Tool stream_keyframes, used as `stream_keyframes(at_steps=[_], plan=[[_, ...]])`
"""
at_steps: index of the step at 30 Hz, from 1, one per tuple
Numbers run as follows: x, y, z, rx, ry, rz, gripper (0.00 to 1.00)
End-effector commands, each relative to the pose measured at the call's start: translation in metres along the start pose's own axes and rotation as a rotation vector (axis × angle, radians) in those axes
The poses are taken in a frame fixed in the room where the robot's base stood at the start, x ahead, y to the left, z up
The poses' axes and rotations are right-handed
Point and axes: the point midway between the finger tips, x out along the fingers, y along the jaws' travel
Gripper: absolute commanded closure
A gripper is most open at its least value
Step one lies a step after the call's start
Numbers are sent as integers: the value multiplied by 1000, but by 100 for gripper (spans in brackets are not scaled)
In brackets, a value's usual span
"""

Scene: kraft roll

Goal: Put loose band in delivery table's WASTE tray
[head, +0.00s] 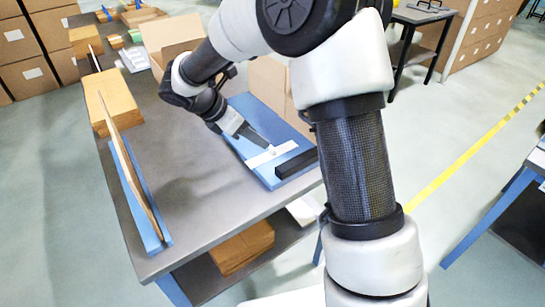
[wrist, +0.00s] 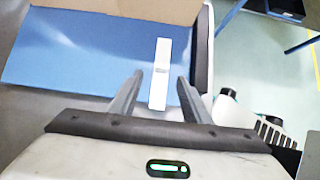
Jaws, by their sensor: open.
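A flat white strip (head: 272,154) with a small grey mark at its middle lies on a blue board (head: 243,104); it may be the loose band. My gripper (head: 262,142) is over the board, close to the strip. In the wrist view, my open gripper (wrist: 160,82) has a finger on each side of the strip (wrist: 159,98), with nothing held. I cannot tell the height of the fingertips above the strip. No tray marked WASTE can be made out, and I cannot tell which table is the delivery table.
A black bar (head: 296,163) lies on the board beside the strip. An open carton (head: 172,36) stands behind on the grey table (head: 185,215). A blue holder (head: 138,198) with upright brown sheets lines the table's left edge. Another blue-legged table (head: 490,218) is at far right.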

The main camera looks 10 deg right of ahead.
Motion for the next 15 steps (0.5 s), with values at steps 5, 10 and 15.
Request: stream_keyframes(at_steps=[5, 10, 15], plan=[[20, 0, 0, 1, 0, 0, 56], [28, -1, 0, 2, 0, 0, 56], [53, -5, -2, 2, 1, -3, 56]])
